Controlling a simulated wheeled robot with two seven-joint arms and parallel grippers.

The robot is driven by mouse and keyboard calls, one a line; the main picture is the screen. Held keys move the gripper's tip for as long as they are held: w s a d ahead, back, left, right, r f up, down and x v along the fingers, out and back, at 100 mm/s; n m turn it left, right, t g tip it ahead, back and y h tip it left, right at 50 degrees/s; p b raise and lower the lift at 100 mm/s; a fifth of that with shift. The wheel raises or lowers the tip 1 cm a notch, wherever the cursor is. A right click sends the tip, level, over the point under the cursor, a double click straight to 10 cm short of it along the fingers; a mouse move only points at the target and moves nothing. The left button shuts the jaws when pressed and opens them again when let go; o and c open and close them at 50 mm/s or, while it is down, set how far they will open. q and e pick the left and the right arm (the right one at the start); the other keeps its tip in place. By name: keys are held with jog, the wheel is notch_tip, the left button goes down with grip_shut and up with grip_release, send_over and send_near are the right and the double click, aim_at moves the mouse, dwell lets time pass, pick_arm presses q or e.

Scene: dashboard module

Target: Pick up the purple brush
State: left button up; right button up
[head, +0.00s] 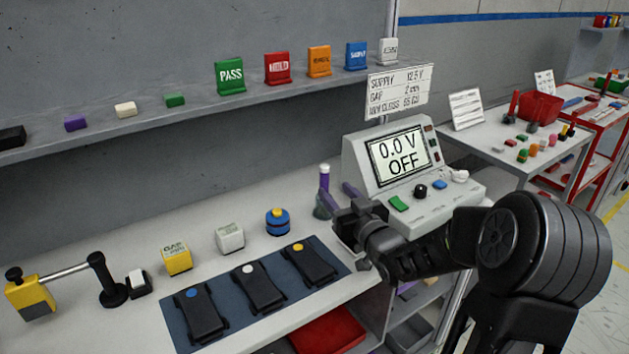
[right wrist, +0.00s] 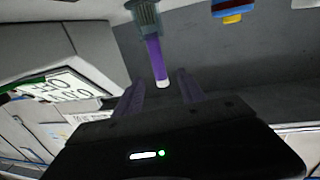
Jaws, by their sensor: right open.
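The purple brush (head: 324,180) stands upright in a grey-green holder (head: 322,209) on the bench, left of the power supply. In the right wrist view the brush (right wrist: 157,60) shows its purple shaft and pale end, with the holder (right wrist: 145,18) at the picture's top. My right gripper (head: 337,200) is open, close to the brush on its right side in the head view. In the right wrist view its fingers (right wrist: 160,92) are spread, with the brush's pale end seen between them. Contact cannot be told. My left gripper is not in view.
The power supply (head: 355,160) reading 0.0 V OFF stands close behind my right gripper. A blue-yellow knob (head: 278,222) and a white block (head: 230,237) stand left of the brush. A dark mat (head: 215,339) with three black devices lies in front. A shelf (head: 200,106) runs above.

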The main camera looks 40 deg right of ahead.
aim_at(326, 180)
jog(key=shift+s+r, duration=0.1)
jog(key=shift+w+d, duration=0.15)
jog(key=shift+w, duration=0.55)
jog(key=shift+w+d, duration=0.1)
jog(key=shift+w, duration=0.55)
jog(key=w+p, duration=0.1)
jog(key=w, duration=0.1)
jog(key=w+d+p, duration=0.1)
jog(key=w, duration=0.2)
